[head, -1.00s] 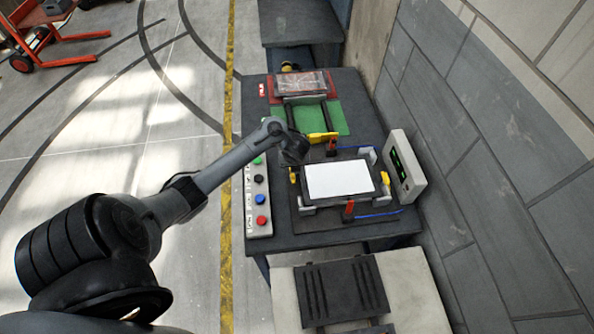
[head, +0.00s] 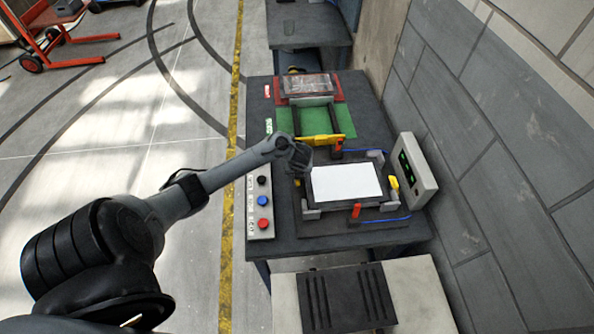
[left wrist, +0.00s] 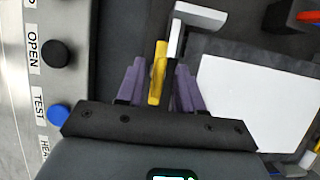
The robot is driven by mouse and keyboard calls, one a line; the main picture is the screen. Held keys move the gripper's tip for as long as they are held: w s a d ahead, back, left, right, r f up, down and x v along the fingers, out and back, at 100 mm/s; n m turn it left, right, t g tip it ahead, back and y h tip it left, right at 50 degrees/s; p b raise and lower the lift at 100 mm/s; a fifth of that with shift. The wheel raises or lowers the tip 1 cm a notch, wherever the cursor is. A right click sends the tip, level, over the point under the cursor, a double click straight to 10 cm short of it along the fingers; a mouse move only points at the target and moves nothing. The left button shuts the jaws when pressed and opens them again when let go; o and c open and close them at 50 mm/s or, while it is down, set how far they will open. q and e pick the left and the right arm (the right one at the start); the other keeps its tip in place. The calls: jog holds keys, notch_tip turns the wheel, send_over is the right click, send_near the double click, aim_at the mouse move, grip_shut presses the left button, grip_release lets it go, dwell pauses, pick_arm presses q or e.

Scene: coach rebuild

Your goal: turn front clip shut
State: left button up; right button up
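A white panel (head: 346,183) lies in a dark frame on a fixture plate (head: 300,228). In the left wrist view the white panel (left wrist: 262,105) is right of my gripper. A yellow clip (left wrist: 158,72) stands between the purple fingers of my left gripper (left wrist: 160,82), beside a light grey block (left wrist: 199,16). The fingers are apart, with a narrow gap on each side of the clip. Another yellow clip (head: 393,183) is on the right side. My right gripper is not in view.
A button box (head: 258,222) stands left of the fixture. A grey box with a green display (head: 413,170) is at the right by the wall. A yellow bar (head: 320,140) and green mat (head: 290,122) lie behind. A red-handled part (head: 356,210) stands at the front edge.

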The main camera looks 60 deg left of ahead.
pick_arm(q)
grip_shut()
jog(key=shift+r, duration=0.1)
